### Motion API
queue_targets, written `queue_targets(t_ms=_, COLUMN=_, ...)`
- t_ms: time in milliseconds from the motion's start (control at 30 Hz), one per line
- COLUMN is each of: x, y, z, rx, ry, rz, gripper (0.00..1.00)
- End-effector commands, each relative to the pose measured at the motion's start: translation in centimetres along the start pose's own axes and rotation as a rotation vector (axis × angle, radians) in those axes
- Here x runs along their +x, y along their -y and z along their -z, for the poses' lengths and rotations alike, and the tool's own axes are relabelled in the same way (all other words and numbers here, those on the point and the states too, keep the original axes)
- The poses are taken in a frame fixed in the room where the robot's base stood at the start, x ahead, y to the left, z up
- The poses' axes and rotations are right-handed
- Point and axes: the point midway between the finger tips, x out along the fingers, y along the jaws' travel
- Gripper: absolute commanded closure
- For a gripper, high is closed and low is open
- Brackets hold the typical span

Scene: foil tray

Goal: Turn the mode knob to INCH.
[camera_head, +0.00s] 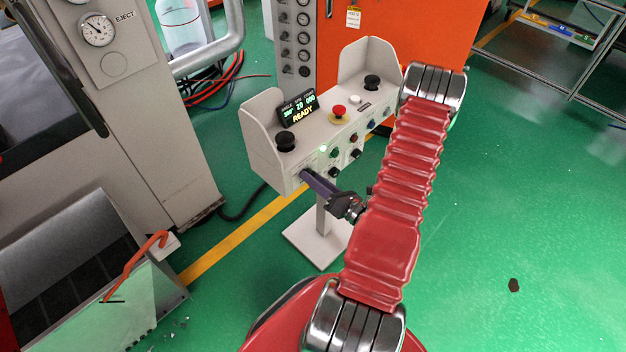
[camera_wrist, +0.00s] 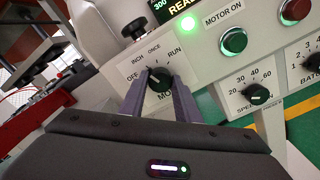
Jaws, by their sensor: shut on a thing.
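The mode knob (camera_wrist: 160,75) is a black round knob on the pale front panel of the control stand. OFF, INCH, ONCE and RUN are printed around it from left to right. My gripper (camera_wrist: 160,82) is shut on the knob, one purple-grey finger on each side. The fingers partly cover the knob and the label under it. I cannot make out clearly which label its pointer faces. In the head view my gripper (camera_head: 306,174) reaches the left end of the panel's front face, and the knob is hidden there.
The control stand (camera_head: 262,150) also has a lit READY display (camera_head: 299,109), a red mushroom button (camera_head: 339,111) and two black palm buttons. In the wrist view, a green MOTOR ON button (camera_wrist: 233,41) and speed knob (camera_wrist: 256,94) sit right of my fingers.

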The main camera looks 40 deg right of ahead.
Motion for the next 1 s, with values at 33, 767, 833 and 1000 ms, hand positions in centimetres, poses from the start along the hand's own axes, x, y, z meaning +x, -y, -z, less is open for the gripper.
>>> queue_targets(t_ms=33, x=0.00, y=0.11, z=0.00, rx=0.006, ry=0.000, rz=0.003, gripper=0.93)
queue_targets(t_ms=767, x=-0.01, y=0.10, z=-0.03, rx=0.012, ry=0.000, rz=0.002, gripper=0.52)
queue_targets(t_ms=833, x=-0.01, y=0.09, z=-0.03, rx=0.012, ry=0.000, rz=0.002, gripper=0.52)
queue_targets(t_ms=1000, x=-0.14, y=0.10, z=-0.04, rx=0.012, ry=0.001, rz=0.003, gripper=0.52)
